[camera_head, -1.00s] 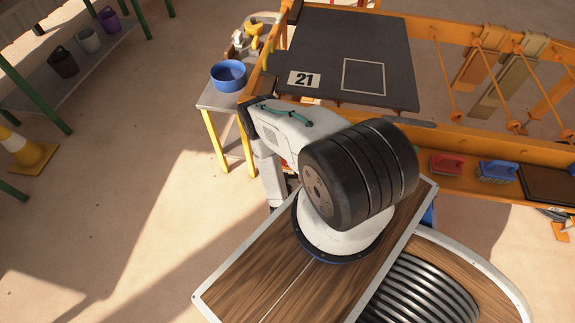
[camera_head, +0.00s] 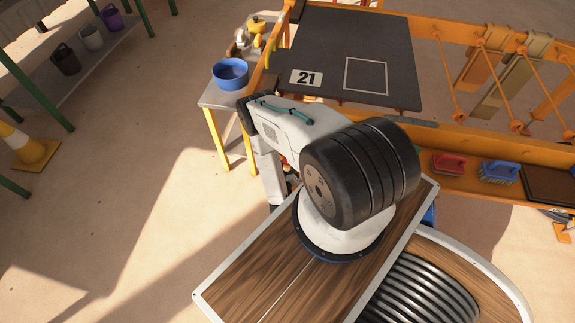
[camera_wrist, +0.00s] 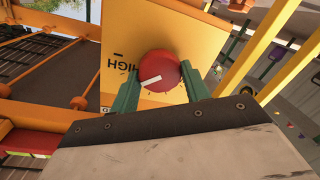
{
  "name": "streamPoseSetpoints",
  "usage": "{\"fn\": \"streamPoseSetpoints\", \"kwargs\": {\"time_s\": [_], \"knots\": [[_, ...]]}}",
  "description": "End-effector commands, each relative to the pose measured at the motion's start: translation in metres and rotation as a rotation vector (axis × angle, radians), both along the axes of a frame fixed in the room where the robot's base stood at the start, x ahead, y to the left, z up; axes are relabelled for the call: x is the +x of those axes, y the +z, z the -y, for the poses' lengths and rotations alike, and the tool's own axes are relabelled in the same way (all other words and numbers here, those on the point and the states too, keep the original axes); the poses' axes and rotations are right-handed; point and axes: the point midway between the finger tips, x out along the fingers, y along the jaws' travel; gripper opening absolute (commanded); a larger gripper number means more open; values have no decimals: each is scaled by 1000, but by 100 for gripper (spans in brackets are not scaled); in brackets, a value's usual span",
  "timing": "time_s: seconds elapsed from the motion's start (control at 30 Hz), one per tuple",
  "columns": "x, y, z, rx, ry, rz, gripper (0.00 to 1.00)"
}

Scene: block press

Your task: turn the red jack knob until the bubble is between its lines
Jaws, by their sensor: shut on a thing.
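The red jack knob (camera_wrist: 151,65) shows in the wrist view, round with a white bar mark across its face. It sits in front of a yellow-orange panel (camera_wrist: 190,35) that carries the word HIGH and small tick marks. My gripper (camera_wrist: 160,80) has its two green fingers on either side of the knob and is shut on it. In the head view my arm hides the gripper and the knob. I cannot make out the bubble or its lines in either view.
A dark plate (camera_head: 350,45) marked 21 with a white square outline tops the orange frame. A blue bowl (camera_head: 230,75) stands on a small side table. Red (camera_head: 449,163) and blue (camera_head: 498,171) brushes lie on the orange ledge. The floor at left is open, with a cone (camera_head: 28,150).

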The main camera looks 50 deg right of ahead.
Motion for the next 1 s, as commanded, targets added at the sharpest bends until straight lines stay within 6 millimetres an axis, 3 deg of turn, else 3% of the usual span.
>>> {"fn": "streamPoseSetpoints", "kwargs": {"time_s": [0.27,0.3,0.37,0.7,1.0], "knots": [[1,-1,-1,-1,6,-8,24],[1,-1,-1,0,6,-7,52],[0,-1,-1,-1,5,-6,68],[-2,0,-2,-1,1,-6,68],[-27,1,-41,-1,7,-8,68]]}}
